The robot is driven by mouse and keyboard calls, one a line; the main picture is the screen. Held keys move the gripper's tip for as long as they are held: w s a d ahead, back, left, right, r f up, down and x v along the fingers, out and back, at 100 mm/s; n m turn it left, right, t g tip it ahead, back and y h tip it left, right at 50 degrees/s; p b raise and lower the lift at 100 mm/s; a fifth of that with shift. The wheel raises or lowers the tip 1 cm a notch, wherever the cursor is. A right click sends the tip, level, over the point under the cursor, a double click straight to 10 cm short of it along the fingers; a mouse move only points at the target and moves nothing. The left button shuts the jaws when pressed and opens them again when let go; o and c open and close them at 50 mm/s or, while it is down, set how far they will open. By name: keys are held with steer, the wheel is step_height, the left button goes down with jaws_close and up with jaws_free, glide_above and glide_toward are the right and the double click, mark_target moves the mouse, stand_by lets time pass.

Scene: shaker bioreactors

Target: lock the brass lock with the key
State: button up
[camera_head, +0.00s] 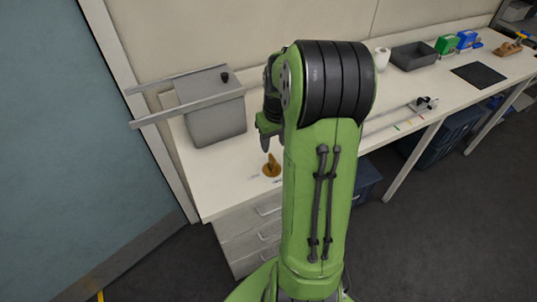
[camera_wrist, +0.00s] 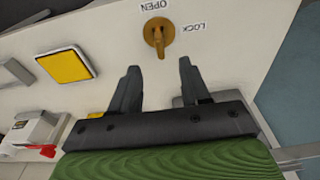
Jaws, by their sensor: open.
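The brass lock (camera_wrist: 152,28) with the key (camera_wrist: 160,44) standing in it is at the top of the wrist view, on the white bench top. The labels OPEN and LOCK are printed beside it, and the key's handle points towards my gripper, nearer neither label clearly. In the head view the brass lock (camera_head: 271,168) sits near the bench's front left corner. My gripper (camera_wrist: 158,68) is open and empty, its two fingers apart and short of the key in the picture. In the head view my arm hides most of the gripper.
A grey box (camera_head: 215,115) with two long rails stands behind the lock. A yellow square pad (camera_wrist: 66,66) lies to the left in the wrist view. A grey tray (camera_head: 413,56) and a black mat (camera_head: 479,75) are farther right on the bench.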

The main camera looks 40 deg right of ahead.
mark_target(272, 157)
steer(key=f, duration=0.3)
steer(key=f+b, duration=0.1)
steer(key=f, duration=0.1)
steer(key=w+f, duration=0.1)
steer(key=f, duration=0.2)
steer(key=shift+d+f, duration=0.15)
steer(key=shift+f, duration=0.2)
steer(key=shift+c, duration=0.3)
jaws_close()
